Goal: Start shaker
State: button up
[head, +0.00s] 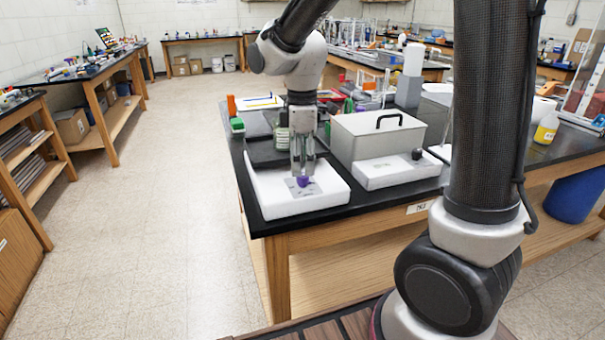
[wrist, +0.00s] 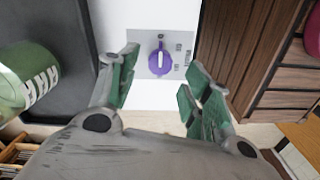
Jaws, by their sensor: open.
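The shaker (head: 265,205) is a white box with a dark platform, at the left front corner of the black-topped bench. Its front panel (wrist: 183,58) is grey and carries a purple knob (head: 302,181). The knob also shows in the wrist view (wrist: 159,61), its grip bar lined up roughly along the picture's vertical. My gripper (head: 303,172) points down over the panel, with its fingertips close above the knob. In the wrist view its green-padded fingers (wrist: 160,85) are apart, one on each side of the knob. I cannot tell whether they touch it.
A grey lidded box with a black handle (head: 375,138) stands right of the shaker on a white base (head: 395,172). A green-labelled bottle (wrist: 24,80) is on the shaker's dark platform (wrist: 70,60). The floor left of the bench is clear.

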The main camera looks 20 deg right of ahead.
aim_at(303, 180)
jog(key=shift+f, duration=1.9)
jog(key=shift+c, duration=0.2)
jog(key=c, duration=1)
